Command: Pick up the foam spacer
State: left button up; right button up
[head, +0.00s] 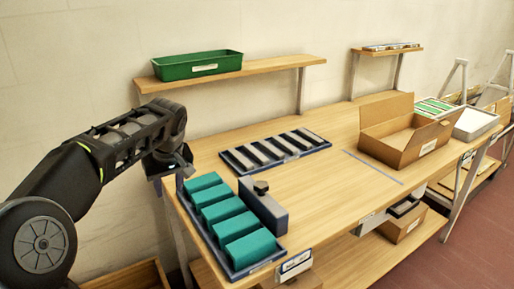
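Several teal blocks (220,213), which look like foam, stand in a row in a dark blue tray (275,257) at the near left of the wooden table. I cannot tell for certain which thing is the foam spacer. My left gripper (180,172) hangs at the table's left edge, just behind and left of the farthest teal block and apart from it. Its fingers are small and dark, so whether they are open or shut does not show. My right gripper is out of view.
A dark blue block with a black knob (265,205) stands beside the teal row. Behind is a flat tray of grey strips (275,151). An open cardboard box (400,145) stands at right. A green bin (197,65) sits on the shelf above. The table's middle is clear.

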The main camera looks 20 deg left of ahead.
aim_at(246, 165)
jog(key=i+l, duration=0.25)
jog(key=i, duration=0.25)
jog(key=i+l, duration=0.2)
jog(key=i, duration=0.3)
